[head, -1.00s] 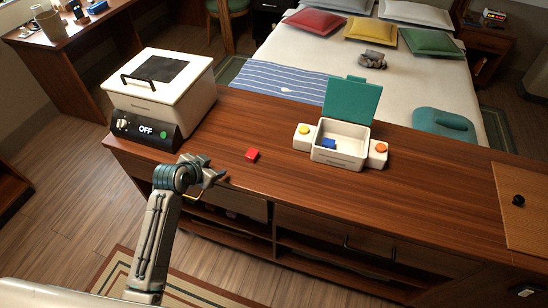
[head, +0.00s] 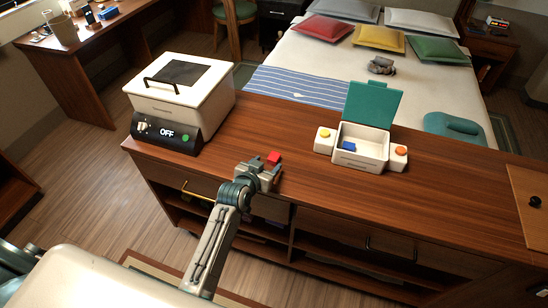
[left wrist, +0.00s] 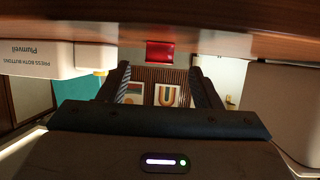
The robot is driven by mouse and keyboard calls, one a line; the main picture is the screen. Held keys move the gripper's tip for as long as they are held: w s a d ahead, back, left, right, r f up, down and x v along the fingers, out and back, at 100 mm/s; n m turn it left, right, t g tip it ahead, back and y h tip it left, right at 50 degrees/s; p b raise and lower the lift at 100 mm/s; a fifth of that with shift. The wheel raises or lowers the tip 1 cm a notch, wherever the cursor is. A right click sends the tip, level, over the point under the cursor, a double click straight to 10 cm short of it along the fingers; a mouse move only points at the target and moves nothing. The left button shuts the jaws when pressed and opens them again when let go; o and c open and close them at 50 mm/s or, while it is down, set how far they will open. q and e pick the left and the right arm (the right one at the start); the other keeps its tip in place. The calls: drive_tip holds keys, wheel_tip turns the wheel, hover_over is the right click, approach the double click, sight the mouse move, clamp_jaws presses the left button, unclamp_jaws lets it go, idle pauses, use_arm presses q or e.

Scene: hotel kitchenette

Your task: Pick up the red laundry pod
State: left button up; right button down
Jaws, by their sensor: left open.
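The red laundry pod (head: 274,157) lies on the wooden counter near its front edge. My left gripper (head: 263,167) is open and empty, just in front of the pod. In the left wrist view, which looks upside down, the pod (left wrist: 160,52) sits against the counter surface, centred beyond and between the two spread fingers (left wrist: 160,82). The fingers appear apart from it. My right gripper is not in view.
A white box (head: 361,162) with a raised teal lid (head: 372,104) holds a blue pod (head: 348,146), with yellow and orange side buttons. A white appliance (head: 180,95) reading OFF stands left.

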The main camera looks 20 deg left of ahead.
sight(271, 161)
use_arm(q)
drive_tip(key=shift+p+x, duration=0.55)
drive_tip(key=shift+x, duration=1.65)
drive_tip(key=c, duration=1)
